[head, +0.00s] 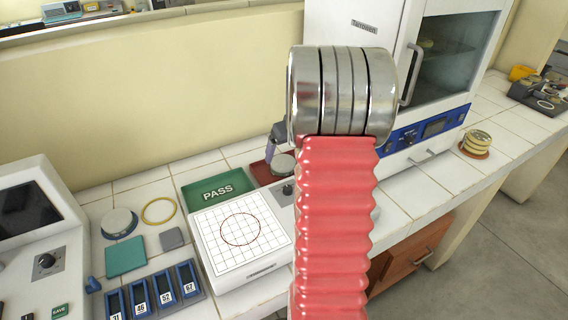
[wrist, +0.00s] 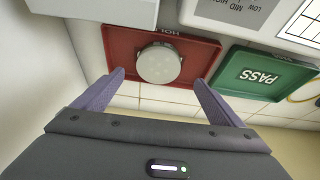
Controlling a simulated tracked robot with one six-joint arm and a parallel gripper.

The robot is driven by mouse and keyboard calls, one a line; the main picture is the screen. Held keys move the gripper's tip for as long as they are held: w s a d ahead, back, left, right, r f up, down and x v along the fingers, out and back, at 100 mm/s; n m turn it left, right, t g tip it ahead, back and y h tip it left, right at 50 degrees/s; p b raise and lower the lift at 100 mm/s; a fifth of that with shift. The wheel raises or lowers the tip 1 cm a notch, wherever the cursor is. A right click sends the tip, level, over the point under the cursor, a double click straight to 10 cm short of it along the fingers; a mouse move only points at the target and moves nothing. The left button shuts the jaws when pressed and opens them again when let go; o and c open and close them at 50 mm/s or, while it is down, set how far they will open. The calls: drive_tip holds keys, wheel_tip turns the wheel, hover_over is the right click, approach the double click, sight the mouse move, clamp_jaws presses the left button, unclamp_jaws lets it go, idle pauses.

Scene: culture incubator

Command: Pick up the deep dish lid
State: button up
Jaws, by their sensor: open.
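A pale round piece, which looks like the deep dish lid (wrist: 160,63), lies on the red tray (wrist: 120,74) in the wrist view. It also shows in the head view (head: 284,164), partly hidden behind my arm. I cannot tell whether a dish sits under it. My gripper (wrist: 159,78) is open, with its two purple fingers apart on either side of the round piece in the picture. Nothing is between the fingertips. In the head view one purple finger (head: 271,150) shows beside my arm, over the red tray.
A green PASS tray (head: 218,190) stands beside the red tray. A white gridded plate (head: 241,232) is in front. A white cabinet (head: 350,25) stands behind my arm. A stack of dishes (head: 478,143) is at right. A numbered rack (head: 152,292) is at front left.

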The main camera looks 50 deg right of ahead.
sight(283, 162)
drive_tip(key=shift+x, duration=2.6)
drive_tip(key=shift+s+d, duration=0.1)
drive_tip(key=shift+d, duration=0.1)
drive_tip(key=shift+c, duration=0.2)
drive_tip(key=c, duration=1.1)
